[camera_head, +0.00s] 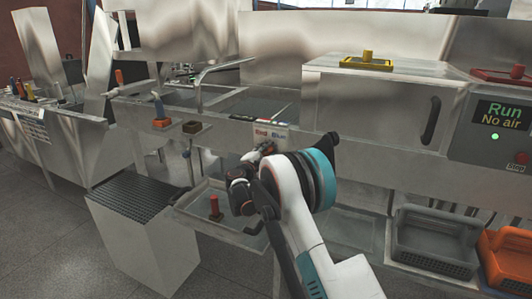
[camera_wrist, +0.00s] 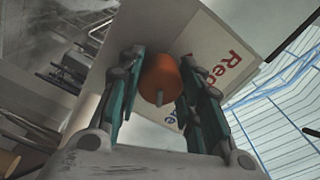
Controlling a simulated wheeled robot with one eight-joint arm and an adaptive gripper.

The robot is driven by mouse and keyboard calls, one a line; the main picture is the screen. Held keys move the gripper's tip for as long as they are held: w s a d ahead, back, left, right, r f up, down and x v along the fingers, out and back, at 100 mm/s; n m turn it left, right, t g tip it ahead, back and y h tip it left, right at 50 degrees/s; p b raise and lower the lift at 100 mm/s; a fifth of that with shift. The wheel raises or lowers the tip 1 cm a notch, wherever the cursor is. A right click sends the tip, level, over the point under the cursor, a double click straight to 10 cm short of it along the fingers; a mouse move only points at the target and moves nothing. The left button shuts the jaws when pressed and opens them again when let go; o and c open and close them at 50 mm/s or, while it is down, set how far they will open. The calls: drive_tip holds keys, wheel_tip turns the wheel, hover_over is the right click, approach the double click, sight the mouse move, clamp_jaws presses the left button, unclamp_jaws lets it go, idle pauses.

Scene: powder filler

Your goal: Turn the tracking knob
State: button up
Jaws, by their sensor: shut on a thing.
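The tracking knob (camera_wrist: 160,80) is a round orange knob with a small grey pin or pointer. It sits on a white panel (camera_wrist: 222,45) with red "Red" lettering and partly hidden blue lettering. My gripper (camera_wrist: 160,92) has its two fingers on either side of the knob and is shut on it. In the head view the panel (camera_head: 278,134) reads "Red" and "Blue" on the steel front. My gripper (camera_head: 262,150) reaches that panel's lower edge there, and my wrist hides most of the knob.
A steel tray (camera_head: 188,205) with a red-handled thing (camera_head: 214,207) lies below left of my arm. A steel cabinet (camera_head: 375,105) and a "Run / No air" display (camera_head: 502,114) are to the right. Grey (camera_head: 432,243) and orange (camera_head: 507,262) baskets sit at lower right.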

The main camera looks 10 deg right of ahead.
idle(0.4)
drive_tip(key=o, duration=1.1)
drive_tip(key=shift+c, duration=0.2)
drive_tip(key=v, duration=1.2)
